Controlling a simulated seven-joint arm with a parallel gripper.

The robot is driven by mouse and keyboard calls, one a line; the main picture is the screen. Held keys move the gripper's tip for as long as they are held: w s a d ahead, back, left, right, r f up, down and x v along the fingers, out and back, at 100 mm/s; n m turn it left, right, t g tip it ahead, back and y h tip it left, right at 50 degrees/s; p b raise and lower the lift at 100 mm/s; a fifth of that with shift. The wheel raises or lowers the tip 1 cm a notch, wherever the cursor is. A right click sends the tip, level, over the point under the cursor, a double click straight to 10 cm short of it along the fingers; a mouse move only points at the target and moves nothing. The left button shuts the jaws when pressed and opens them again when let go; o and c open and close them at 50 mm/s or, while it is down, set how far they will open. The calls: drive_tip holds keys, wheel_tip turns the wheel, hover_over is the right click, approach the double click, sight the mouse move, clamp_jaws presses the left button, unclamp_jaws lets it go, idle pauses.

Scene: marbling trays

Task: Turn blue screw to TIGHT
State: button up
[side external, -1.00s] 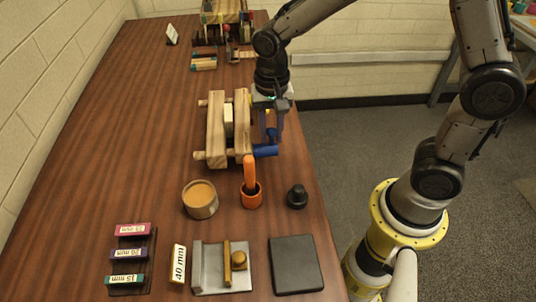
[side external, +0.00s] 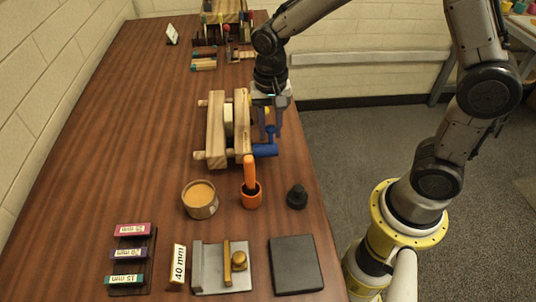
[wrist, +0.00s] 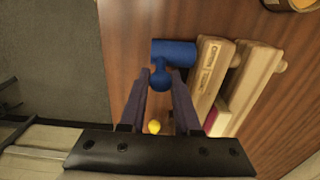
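A wooden clamp with two parallel jaws (side external: 215,125) lies on the table. Its blue screw (side external: 265,150) sticks out to the right at the near end, with a short arm ending in a round knob. In the wrist view the blue screw (wrist: 173,50) lies beside the jaws (wrist: 212,78), its knob pointing toward my gripper. My gripper (wrist: 161,76) is open, its two dark fingers on either side of the knob. Whether either finger touches it I cannot tell. A small yellow part (wrist: 154,127) shows between the fingers. The TIGHT mark is not readable.
Labelled blocks (side external: 130,254), a metal fixture (side external: 208,270) and a dark pad (side external: 296,264) lie at the front. The table's left side is clear.

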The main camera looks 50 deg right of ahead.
drive_tip(key=shift+o, duration=0.8)
drive_tip(key=shift+s+a+r, duration=0.1)
drive_tip(key=shift+s+a, duration=0.1)
clamp_jaws()
drive_tip(key=shift+w+d, duration=0.1)
